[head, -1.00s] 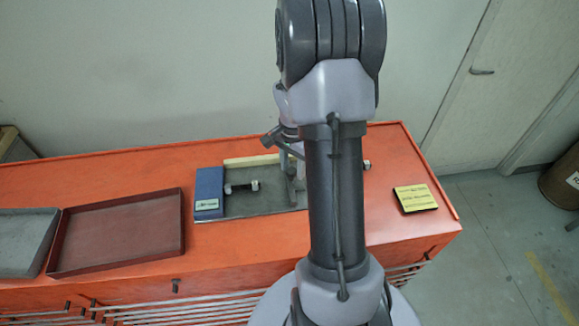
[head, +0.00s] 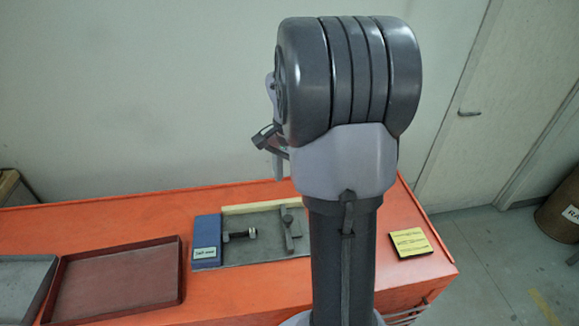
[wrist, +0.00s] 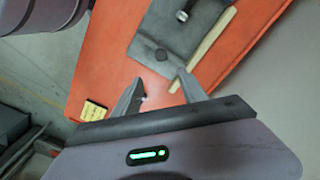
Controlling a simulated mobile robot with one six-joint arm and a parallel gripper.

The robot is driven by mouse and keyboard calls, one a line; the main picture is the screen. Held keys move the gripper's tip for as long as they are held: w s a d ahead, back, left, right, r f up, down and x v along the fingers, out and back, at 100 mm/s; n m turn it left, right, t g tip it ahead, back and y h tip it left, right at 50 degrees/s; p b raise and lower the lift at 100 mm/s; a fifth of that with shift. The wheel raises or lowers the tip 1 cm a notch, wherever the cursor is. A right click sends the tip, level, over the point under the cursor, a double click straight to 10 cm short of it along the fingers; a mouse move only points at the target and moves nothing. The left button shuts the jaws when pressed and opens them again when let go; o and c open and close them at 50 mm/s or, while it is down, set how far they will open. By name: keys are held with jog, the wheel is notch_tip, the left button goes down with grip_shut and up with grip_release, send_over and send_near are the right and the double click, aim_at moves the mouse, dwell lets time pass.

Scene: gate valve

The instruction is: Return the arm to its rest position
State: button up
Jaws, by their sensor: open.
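My arm rises in front of the bench in the head view, its large grey joint (head: 350,80) at the top. My gripper is mostly hidden behind the arm there; in the wrist view my gripper (wrist: 158,77) is open, its two fingers apart with nothing between them. It is above the orange bench (wrist: 110,62), clear of the grey plate (wrist: 150,50). In the head view the plate (head: 262,252) carries a dark bolt-like part (head: 238,236) with a light end and a grey lever-like part (head: 289,232). A blue block (head: 207,242) stands at its left.
A red-brown tray (head: 120,276) and a grey tray (head: 22,285) lie on the bench at the left. A yellow card (head: 411,242) lies at the right. A pale strip (head: 250,206) runs behind the plate. A wall is behind the bench, a door at the right.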

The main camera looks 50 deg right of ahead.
jog(key=shift+r, duration=1.15)
